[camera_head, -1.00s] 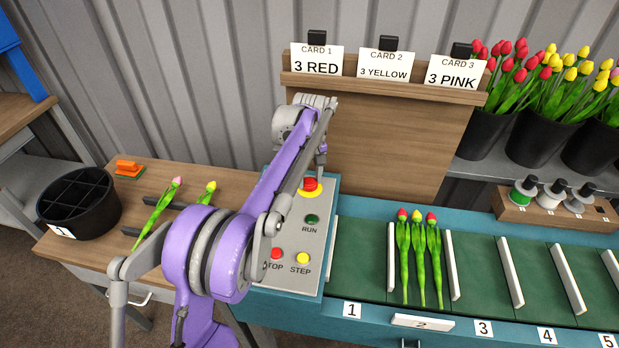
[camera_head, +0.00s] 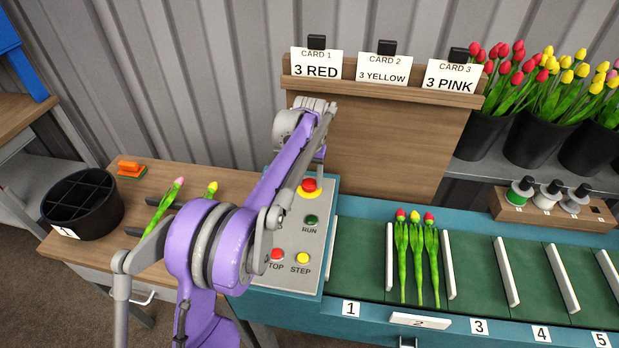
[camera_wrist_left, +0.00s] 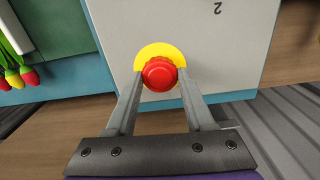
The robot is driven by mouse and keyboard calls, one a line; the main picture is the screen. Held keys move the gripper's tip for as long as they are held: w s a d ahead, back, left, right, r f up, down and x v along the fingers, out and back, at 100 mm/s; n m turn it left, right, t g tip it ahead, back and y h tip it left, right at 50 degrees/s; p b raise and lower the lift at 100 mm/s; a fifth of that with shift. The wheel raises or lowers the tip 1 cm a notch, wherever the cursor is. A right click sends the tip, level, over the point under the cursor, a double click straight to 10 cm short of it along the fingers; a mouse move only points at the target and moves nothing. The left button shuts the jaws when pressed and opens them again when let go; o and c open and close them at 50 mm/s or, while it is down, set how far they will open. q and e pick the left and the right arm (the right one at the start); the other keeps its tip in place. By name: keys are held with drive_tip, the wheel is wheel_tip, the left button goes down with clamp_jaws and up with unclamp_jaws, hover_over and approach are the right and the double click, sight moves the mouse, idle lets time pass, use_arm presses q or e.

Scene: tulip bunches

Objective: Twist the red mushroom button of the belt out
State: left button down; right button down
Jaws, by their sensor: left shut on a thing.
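The red mushroom button (camera_head: 309,185) sits on a yellow disc at the top of the grey control panel (camera_head: 285,235), left of the belt (camera_head: 360,260). In the left wrist view, the red button (camera_wrist_left: 159,74) lies between the two fingers of my left gripper (camera_wrist_left: 160,82), with the yellow disc (camera_wrist_left: 158,50) showing behind it. My left gripper (camera_head: 318,176) is shut on the button from above, its fingers at the button's sides. The arm hides part of the panel. My right gripper is not in view.
Below the button are a green RUN button (camera_head: 312,221), a red STOP button (camera_head: 277,255) and a yellow STEP button (camera_head: 302,258). Three tulips (camera_head: 416,260) lie in belt section 2. A wooden card board (camera_head: 370,140) stands behind the panel.

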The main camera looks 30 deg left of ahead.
use_arm(q)
drive_tip(key=shift+m, duration=0.5)
drive_tip(key=shift+c, duration=1.3)
unclamp_jaws()
wheel_tip(320, 180, up, 11)
drive_tip(key=p, duration=0.1)
drive_tip(key=shift+f, duration=0.1)
